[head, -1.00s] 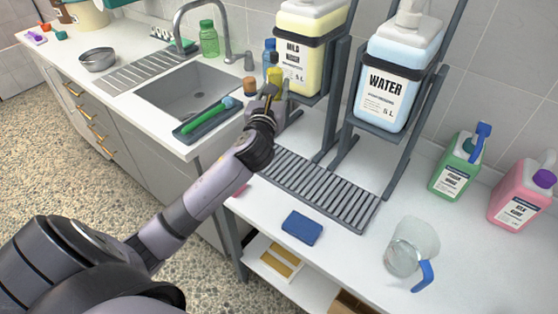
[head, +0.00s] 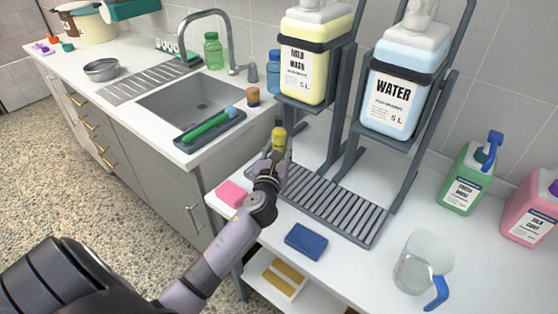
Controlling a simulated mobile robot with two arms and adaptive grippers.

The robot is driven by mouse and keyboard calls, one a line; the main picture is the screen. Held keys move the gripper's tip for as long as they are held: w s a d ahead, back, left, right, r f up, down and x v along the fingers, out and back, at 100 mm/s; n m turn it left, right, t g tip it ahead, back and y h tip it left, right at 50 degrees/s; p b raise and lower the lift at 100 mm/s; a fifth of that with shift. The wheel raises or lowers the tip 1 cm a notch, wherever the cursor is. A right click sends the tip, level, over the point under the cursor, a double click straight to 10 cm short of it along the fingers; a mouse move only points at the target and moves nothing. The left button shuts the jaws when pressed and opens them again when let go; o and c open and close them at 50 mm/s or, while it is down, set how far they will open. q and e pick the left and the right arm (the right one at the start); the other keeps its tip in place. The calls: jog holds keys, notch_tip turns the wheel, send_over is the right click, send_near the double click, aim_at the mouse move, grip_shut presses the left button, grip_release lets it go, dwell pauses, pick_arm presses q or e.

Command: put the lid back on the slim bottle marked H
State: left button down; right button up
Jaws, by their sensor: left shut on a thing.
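My left gripper (head: 277,156) is over the near left end of the grey slatted rack. It is shut on a small yellow bottle (head: 280,138) with a dark, narrow top, which sticks up beyond the fingers. The fingers and wrist hide its lower part. No letter H can be read on it, and I cannot tell whether its dark top is a lid. I cannot pick out a separate loose lid. My right gripper is not in view.
The slatted rack (head: 327,200) lies below the mild wash (head: 317,55) and water (head: 398,85) containers on their stands. A pink sponge (head: 232,194), a blue sponge (head: 306,241) and a clear jug (head: 424,262) are nearer. The sink (head: 195,103) is left.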

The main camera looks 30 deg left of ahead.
pick_arm(q)
jog(key=shift+r, duration=0.1)
jog(key=shift+f+b, duration=1)
jog(key=shift+f, duration=1.2)
jog(key=shift+f, duration=0.1)
jog(key=shift+f, duration=0.15)
jog(key=c, duration=1.1)
grip_release()
